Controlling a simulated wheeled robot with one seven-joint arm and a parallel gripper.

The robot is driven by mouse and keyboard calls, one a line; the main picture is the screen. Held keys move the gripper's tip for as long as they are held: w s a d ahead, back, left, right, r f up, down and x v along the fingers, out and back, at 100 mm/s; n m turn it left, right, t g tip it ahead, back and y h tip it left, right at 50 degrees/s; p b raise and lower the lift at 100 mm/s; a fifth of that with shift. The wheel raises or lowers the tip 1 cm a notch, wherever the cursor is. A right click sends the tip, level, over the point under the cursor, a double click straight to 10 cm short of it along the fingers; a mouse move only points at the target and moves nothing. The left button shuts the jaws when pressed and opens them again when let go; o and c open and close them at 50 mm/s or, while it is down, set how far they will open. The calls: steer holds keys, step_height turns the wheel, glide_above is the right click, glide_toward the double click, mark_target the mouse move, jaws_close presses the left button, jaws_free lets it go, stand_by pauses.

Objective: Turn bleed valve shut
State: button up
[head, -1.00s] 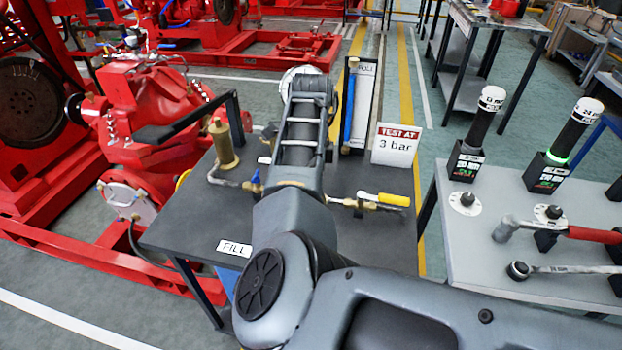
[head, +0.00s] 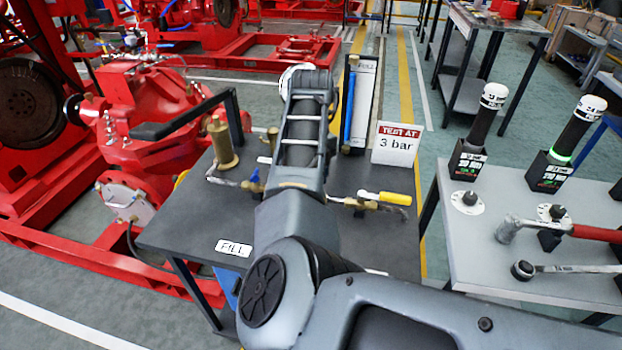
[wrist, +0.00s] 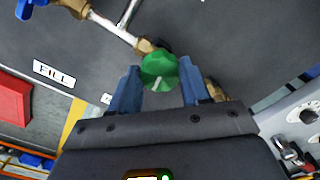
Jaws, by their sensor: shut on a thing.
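A green faceted knob (wrist: 160,72), which looks like the bleed valve's handle, sits on a brass fitting in the wrist view. A pale line marks its face. My gripper (wrist: 158,78) has its two blue fingers on either side of the knob, shut on it. In the head view my arm covers the knob and the gripper. The pipe run lies on the dark bench (head: 205,215), with a blue-handled valve (head: 254,178) left of my arm and a yellow-handled valve (head: 384,198) to its right.
A brass cylinder (head: 221,145) and a black bar stand left of my arm. A "TEST AT 3 bar" sign (head: 398,144) and a tube gauge board (head: 362,100) stand to its right. A grey table (head: 490,270) with tools is at right, a red pump (head: 140,130) at left.

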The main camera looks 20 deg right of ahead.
steer(key=shift+m, duration=1.2)
steer(key=o, duration=1.1)
steer(key=shift+c, duration=0.2)
step_height(320, 180, up, 8)
steer(key=shift+f+b, duration=0.1)
steer(key=shift+b, duration=0.4)
